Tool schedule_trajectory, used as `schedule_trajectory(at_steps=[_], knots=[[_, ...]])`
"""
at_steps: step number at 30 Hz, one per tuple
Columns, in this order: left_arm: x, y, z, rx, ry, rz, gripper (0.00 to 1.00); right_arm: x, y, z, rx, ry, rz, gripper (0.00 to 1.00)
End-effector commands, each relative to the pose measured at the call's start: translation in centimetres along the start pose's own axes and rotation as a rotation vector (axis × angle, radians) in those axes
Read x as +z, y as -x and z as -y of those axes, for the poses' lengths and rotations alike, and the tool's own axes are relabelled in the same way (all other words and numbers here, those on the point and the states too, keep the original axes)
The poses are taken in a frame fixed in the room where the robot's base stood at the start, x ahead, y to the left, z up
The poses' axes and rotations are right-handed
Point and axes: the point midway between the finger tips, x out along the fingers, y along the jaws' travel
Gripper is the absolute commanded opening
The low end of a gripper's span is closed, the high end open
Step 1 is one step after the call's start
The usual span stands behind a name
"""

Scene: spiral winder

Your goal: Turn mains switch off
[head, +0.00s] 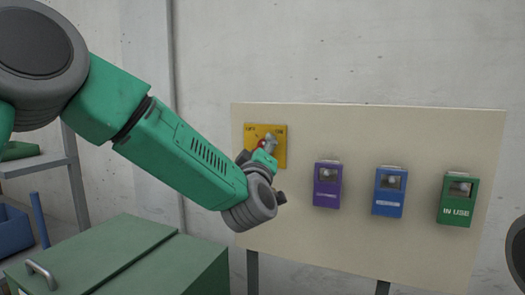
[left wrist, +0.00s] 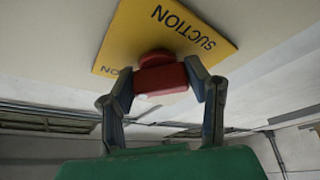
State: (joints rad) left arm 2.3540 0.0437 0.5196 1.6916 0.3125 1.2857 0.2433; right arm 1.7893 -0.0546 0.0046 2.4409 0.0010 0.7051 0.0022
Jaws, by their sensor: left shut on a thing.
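A yellow plate (head: 280,153) is fixed at the upper left of the cream board, and it also shows in the left wrist view (left wrist: 205,30) with the words "SUCTION" and "ON". A red rotary switch (left wrist: 162,78) sticks out from this plate. My left gripper (left wrist: 160,86) is shut on the red switch, with one finger on each side of it. In the head view my left gripper (head: 265,153) is at the plate and covers most of the switch. The exact turn of the switch is hard to read. My right gripper is not in view.
A purple box (head: 327,185), a blue box (head: 389,192) and a green box (head: 458,200) marked "IN USE" hang on the cream board (head: 400,130). A green cabinet (head: 120,255) stands at the lower left, near a shelf (head: 35,165).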

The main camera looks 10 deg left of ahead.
Motion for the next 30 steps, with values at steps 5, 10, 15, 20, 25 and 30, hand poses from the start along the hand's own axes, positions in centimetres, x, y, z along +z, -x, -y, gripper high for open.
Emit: schedule_trajectory(at_steps=[5,10,15,20,25,30], knots=[[0.6,0.3,0.3,-0.037,0.078,0.013,0.14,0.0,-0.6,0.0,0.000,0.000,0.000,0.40],[0.7,0.3,0.3,-0.089,0.200,0.015,0.14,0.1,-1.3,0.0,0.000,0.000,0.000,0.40],[0.8,0.3,0.3,-0.152,0.347,0.016,0.14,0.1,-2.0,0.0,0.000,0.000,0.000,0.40],[0.8,0.3,0.2,-0.212,0.487,0.017,0.14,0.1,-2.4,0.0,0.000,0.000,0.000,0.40],[0.8,0.3,0.2,-0.276,0.636,0.018,0.14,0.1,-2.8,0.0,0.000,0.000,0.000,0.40],[0.8,0.3,0.1,-0.340,0.784,0.018,0.14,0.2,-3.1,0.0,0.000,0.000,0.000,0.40]])
